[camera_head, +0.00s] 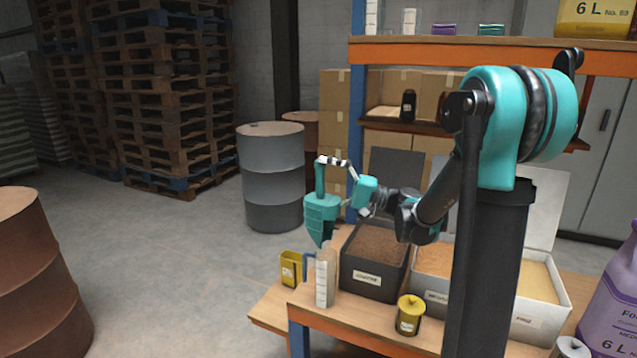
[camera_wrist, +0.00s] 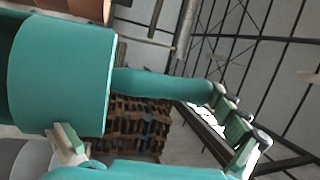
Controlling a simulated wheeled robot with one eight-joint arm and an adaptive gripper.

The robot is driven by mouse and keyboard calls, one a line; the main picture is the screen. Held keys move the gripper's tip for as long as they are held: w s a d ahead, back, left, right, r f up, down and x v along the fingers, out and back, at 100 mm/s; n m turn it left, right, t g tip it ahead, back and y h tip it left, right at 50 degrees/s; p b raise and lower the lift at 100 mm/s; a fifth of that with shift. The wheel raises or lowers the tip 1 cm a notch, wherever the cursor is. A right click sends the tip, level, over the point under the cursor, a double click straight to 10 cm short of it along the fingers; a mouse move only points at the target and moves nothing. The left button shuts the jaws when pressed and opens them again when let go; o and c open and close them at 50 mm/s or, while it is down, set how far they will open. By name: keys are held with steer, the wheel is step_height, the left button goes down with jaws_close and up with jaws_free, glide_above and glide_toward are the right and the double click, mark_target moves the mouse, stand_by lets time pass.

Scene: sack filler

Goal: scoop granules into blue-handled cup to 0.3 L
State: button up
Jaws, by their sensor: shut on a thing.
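My gripper (camera_head: 326,162) is shut on the upper end of the teal scoop's handle. The teal scoop (camera_head: 320,212) hangs with its handle up and its bowl pointing down, above the blue-handled cup. The scoop also fills the left of the wrist view (camera_wrist: 60,75). The clear cup (camera_head: 322,284) stands upright at the table's left end, its blue handle on its left side and scale marks on its front. Its fill level is too small to read. The dark bin (camera_head: 372,285) of brown granules (camera_head: 376,240) stands right of the cup.
A yellow cup (camera_head: 290,270) stands just left of the clear cup. A yellow lidded pot (camera_head: 409,317) stands in front of the bins. A white bin (camera_head: 541,322) with tan granules is to the right. The orange-edged shelf (camera_head: 480,55) rises behind.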

step_height(320, 180, up, 3)
steer(key=m+h, duration=0.1)
steer(key=h, duration=0.1)
steer(key=m+h, duration=0.1)
steer(key=h, duration=0.2)
steer(key=shift+g, duration=0.4)
